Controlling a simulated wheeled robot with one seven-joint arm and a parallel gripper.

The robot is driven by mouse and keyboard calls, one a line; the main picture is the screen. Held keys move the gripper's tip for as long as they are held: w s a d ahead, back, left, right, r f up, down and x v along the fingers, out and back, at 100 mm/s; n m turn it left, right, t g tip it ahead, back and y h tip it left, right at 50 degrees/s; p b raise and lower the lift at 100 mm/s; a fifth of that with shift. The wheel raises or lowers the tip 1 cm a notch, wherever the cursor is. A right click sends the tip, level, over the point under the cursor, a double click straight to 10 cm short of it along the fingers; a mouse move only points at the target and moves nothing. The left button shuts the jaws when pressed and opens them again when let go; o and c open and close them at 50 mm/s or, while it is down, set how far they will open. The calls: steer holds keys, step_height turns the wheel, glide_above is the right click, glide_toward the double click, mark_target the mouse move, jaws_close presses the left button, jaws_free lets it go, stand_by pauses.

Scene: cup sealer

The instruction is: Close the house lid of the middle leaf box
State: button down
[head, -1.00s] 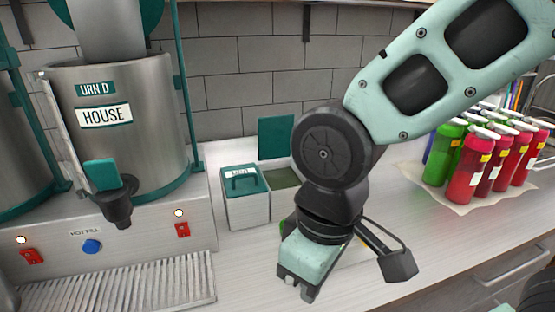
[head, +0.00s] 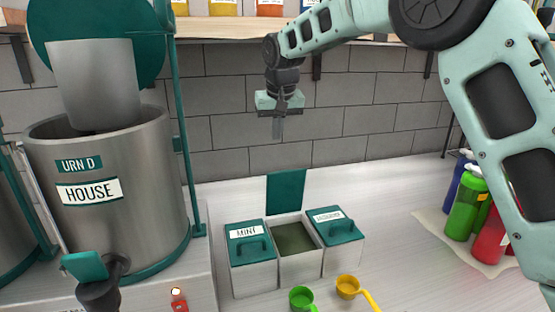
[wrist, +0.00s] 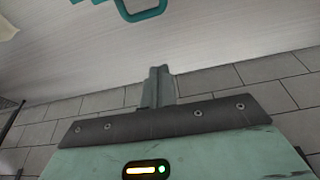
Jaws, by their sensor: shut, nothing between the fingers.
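The middle leaf box (head: 301,266) stands open between two closed boxes, with dark green leaf inside. Its teal lid (head: 286,192) stands upright at the back of the box; no wording shows on this side. My gripper (head: 279,132) is high above and behind the boxes, in front of the tiled wall. Its fingers point down, shut and empty, well apart from the lid. The shut fingers also show in the wrist view (wrist: 158,88), with a teal handle (wrist: 143,10) at the top edge.
The closed MINT box (head: 252,275) is on the left and another closed labelled box (head: 342,256) on the right. A green scoop (head: 301,298) and a yellow scoop (head: 348,286) lie in front. The HOUSE urn (head: 110,180) stands left, bottles (head: 466,205) right. A shelf (head: 225,27) runs above.

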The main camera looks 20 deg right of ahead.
mark_target(283, 188)
steer(key=p+x, duration=0.4)
steer(key=x, duration=0.5)
steer(key=s, duration=0.2)
steer(key=s+p, duration=0.1)
steer(key=s, duration=0.1)
steer(key=shift+a+f, duration=0.15)
steer(key=shift+s, duration=0.1)
